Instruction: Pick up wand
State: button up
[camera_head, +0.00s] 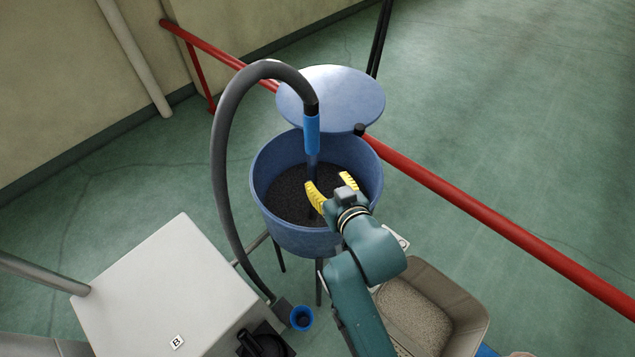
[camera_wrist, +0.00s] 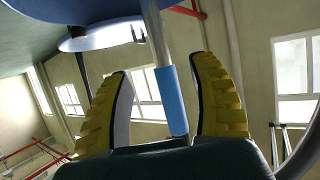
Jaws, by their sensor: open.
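The wand (camera_head: 312,135) has a blue grip and hangs from a thick grey hose, with its lower tube reaching down into an open blue drum (camera_head: 290,240) holding dark granules. My gripper (camera_head: 328,180) has yellow ribbed fingers, spread apart and empty, over the drum's mouth. In the wrist view, the wand's blue grip (camera_wrist: 175,103) and pale tube appear between the open fingers (camera_wrist: 162,68). Neither finger visibly touches the wand; how far beyond the fingertips it lies is hard to tell. My gripper partly hides the drum's near side.
The hose (camera_head: 222,150) arches left of the drum. The drum's round blue lid (camera_head: 332,93) is raised behind it. A red rail (camera_head: 480,215) runs behind. A white cabinet (camera_head: 165,285) stands lower left; a brown bin of granules (camera_head: 465,310) stands lower right.

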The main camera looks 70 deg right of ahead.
aim_at(314, 162)
jog(key=x, duration=0.7)
jog(key=shift+r, duration=0.1)
jog(key=x, duration=0.5)
jog(key=shift+d, duration=0.25)
grip_shut()
